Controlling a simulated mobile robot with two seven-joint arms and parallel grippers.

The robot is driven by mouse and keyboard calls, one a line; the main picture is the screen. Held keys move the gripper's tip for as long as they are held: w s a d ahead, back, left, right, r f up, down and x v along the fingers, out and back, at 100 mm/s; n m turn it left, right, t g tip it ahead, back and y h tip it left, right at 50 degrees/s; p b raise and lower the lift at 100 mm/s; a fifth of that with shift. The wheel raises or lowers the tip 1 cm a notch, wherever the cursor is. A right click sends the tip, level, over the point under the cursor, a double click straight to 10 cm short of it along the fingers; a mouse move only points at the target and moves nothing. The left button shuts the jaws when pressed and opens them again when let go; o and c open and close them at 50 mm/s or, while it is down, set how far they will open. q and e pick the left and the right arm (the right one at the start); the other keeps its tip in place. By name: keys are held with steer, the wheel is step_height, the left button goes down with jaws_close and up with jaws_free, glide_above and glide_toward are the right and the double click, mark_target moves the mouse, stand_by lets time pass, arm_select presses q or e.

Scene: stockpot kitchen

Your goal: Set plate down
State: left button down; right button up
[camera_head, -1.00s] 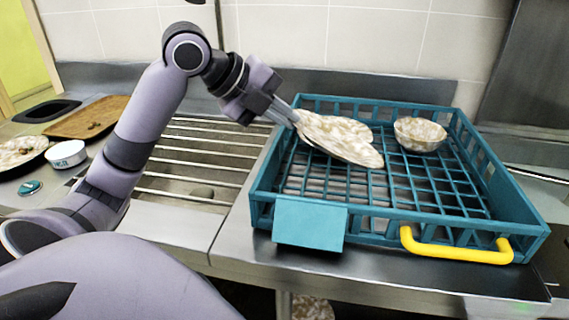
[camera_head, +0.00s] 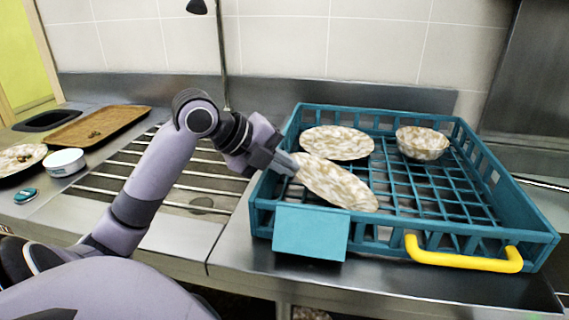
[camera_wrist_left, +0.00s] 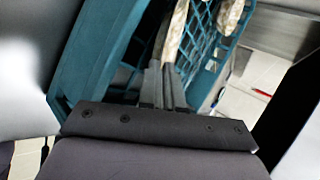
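The plate is tilted, inside the front left part of the teal rack (camera_head: 400,234). I cannot tell whether its lower edge touches the rack floor. In the left wrist view the fingers (camera_wrist_left: 165,85) are closed together, with the plate (camera_wrist_left: 174,32) seen edge-on beyond them, beside the teal rack wall (camera_wrist_left: 95,55). A second mottled plate (camera_head: 337,142) lies in the rack behind the held one. My right gripper is not in view.
A mottled bowl (camera_head: 422,143) sits in the rack's back right. The rack has a yellow handle (camera_head: 463,254) and free room at its front right. A wooden tray (camera_head: 100,126), white round dish (camera_head: 65,162) and another plate (camera_head: 18,158) are at far left.

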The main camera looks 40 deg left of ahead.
arm_select(q)
steer(key=c, duration=1.3)
jaws_free()
steer(key=shift+r, duration=0.1)
steer(key=v, duration=1.2)
